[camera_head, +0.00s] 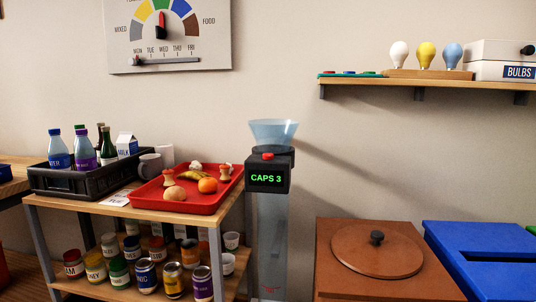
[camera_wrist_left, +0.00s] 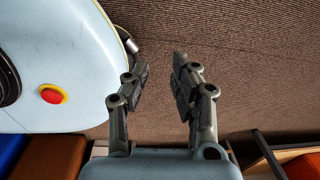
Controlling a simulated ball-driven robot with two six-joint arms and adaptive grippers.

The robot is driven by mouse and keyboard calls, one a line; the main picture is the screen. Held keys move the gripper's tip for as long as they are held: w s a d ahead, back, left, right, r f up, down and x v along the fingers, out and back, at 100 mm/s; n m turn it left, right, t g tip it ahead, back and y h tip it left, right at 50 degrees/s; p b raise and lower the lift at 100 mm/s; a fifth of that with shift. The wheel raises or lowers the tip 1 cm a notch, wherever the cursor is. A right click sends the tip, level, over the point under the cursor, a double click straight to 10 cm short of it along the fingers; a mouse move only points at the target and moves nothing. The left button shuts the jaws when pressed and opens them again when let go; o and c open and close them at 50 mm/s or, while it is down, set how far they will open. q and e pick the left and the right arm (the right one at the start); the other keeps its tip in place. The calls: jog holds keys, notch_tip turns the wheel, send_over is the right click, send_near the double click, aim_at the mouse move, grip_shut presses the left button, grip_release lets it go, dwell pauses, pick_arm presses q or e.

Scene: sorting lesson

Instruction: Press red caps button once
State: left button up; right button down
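The red caps button (camera_head: 268,156) sits on top of a black counter box (camera_head: 269,181) whose green display reads "CAPS 3". The box is fixed to the front of a clear tube (camera_head: 272,235) with a pale blue funnel (camera_head: 273,131) on top. No gripper is near the button in the head view. My left gripper (camera_wrist_left: 157,75) shows in the left wrist view, open and empty, with the brown floor behind its fingers. My right gripper is in neither view.
Left of the tube, a wooden cart (camera_head: 120,210) carries a black bottle crate (camera_head: 85,178) and a red food tray (camera_head: 190,208); jars and cans stand below. A brown lidded bin (camera_head: 340,285) and a blue bin (camera_head: 490,240) stand right. A bulb shelf (camera_head: 400,82) hangs above.

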pick_arm(q)
grip_shut()
jog(key=shift+a, duration=0.1)
dwell(1.0)
